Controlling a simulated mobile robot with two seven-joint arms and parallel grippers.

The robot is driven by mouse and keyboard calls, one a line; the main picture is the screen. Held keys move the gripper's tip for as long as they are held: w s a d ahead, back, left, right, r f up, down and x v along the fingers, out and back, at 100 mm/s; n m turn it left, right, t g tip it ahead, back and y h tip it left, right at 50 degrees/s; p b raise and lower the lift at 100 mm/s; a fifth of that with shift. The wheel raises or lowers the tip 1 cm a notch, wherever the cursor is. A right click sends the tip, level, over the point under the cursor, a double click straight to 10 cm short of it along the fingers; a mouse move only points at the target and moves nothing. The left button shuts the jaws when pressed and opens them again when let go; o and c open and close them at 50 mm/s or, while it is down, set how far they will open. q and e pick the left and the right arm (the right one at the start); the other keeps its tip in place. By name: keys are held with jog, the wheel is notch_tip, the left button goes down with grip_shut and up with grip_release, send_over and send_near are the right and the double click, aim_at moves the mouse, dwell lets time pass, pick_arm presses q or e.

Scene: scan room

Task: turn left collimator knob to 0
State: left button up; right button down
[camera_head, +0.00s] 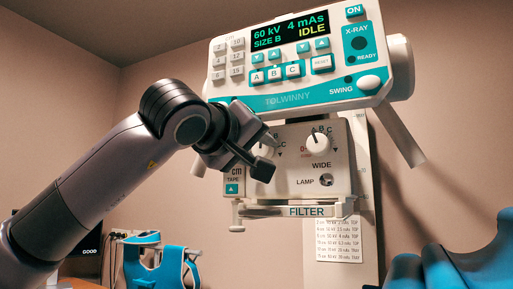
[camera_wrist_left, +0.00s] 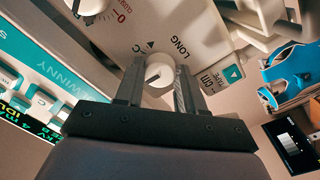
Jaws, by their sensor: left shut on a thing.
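The left collimator knob (camera_wrist_left: 158,73) is a round white knob beside the label LONG in the left wrist view. My left gripper (camera_wrist_left: 160,85) has its two fingers on either side of this knob and is shut on it. A dark mark shows on the knob's face, but the fingers cover much of the scale, so I cannot read the setting. In the head view my left gripper (camera_head: 265,155) is at the collimator panel (camera_head: 296,180) and mostly hides this knob. The WIDE knob (camera_head: 318,143) stands to its right, free. My right gripper is not in view.
The control console (camera_head: 300,70), reading 60 kV, 4 mAs, IDLE, overhangs the panel closely. The lamp button (camera_head: 326,181) and filter rail (camera_head: 306,211) lie below. A blue-and-white item (camera_head: 155,262) stands lower left, and blue shapes (camera_head: 450,270) fill the lower right.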

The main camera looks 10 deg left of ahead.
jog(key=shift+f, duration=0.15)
pick_arm(q)
jog(key=n+b, duration=0.2)
jog(key=n, duration=0.2)
jog(key=shift+f+n, duration=0.15)
jog(key=shift+n, duration=0.25)
jog(key=n+b, duration=0.1)
jog(key=n, duration=0.1)
jog(key=shift+n+t, duration=0.3)
jog(key=shift+n, duration=0.1)
jog(key=shift+n+b, duration=0.4)
jog(key=shift+n, duration=0.5)
jog(key=shift+n+b, duration=0.3)
jog(key=shift+n, duration=0.7)
jog(key=n+b, duration=0.1)
jog(key=n, duration=0.1)
jog(key=shift+n+y, duration=0.3)
jog(key=shift+n, duration=0.1)
jog(key=shift+d+n+b, duration=0.1)
jog(key=shift+n+b, duration=0.65)
jog(key=shift+n, duration=1.95)
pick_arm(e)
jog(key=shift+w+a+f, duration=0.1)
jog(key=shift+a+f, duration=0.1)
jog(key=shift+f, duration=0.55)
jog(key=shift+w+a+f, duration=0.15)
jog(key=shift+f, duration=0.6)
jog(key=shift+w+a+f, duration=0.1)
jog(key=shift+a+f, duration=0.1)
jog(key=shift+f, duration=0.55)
